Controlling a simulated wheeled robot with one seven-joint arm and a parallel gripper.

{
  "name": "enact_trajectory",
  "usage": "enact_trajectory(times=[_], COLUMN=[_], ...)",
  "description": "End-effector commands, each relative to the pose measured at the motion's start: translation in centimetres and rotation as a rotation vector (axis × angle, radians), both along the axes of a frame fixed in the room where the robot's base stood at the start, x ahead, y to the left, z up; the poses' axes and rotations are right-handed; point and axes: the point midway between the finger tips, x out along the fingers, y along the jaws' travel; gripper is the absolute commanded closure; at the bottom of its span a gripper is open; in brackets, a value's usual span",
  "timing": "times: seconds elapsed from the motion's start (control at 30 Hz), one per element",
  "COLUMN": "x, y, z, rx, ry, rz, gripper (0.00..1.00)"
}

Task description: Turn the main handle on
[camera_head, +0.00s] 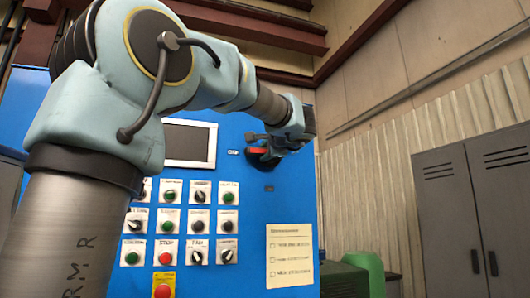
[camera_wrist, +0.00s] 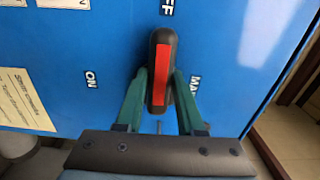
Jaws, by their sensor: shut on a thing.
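The main handle (camera_wrist: 160,68) is a black lever with a red stripe on the blue panel. In the wrist view its end points up toward the OFF label (camera_wrist: 167,7). The ON label (camera_wrist: 91,79) is to its left, and a partly hidden label starting with MA is to its right. My gripper (camera_wrist: 160,77) is shut on the handle, one green finger on each side. In the head view the red of the handle (camera_head: 257,150) shows beside my gripper (camera_head: 268,148), which hides part of it.
The blue panel (camera_head: 255,215) carries a dark screen (camera_head: 188,143), rows of buttons and knobs, and a paper notice (camera_head: 289,255). An emergency stop button (camera_head: 163,290) is low on the panel. A grey locker (camera_head: 480,200) and a green object (camera_head: 365,270) stand to the right.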

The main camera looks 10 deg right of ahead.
Motion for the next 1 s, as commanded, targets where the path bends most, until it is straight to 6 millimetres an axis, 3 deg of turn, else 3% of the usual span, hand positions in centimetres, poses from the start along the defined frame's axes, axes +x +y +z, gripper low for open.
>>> enact_trajectory(times=[0.47, 1.0], x=[0.0, 0.1], y=[-0.1, -0.8], z=[-1.3, -2.6], rx=[-0.148, -0.638], ry=[-0.019, -0.081], rz=[-0.002, -0.002], gripper=[1.0, 1.0])
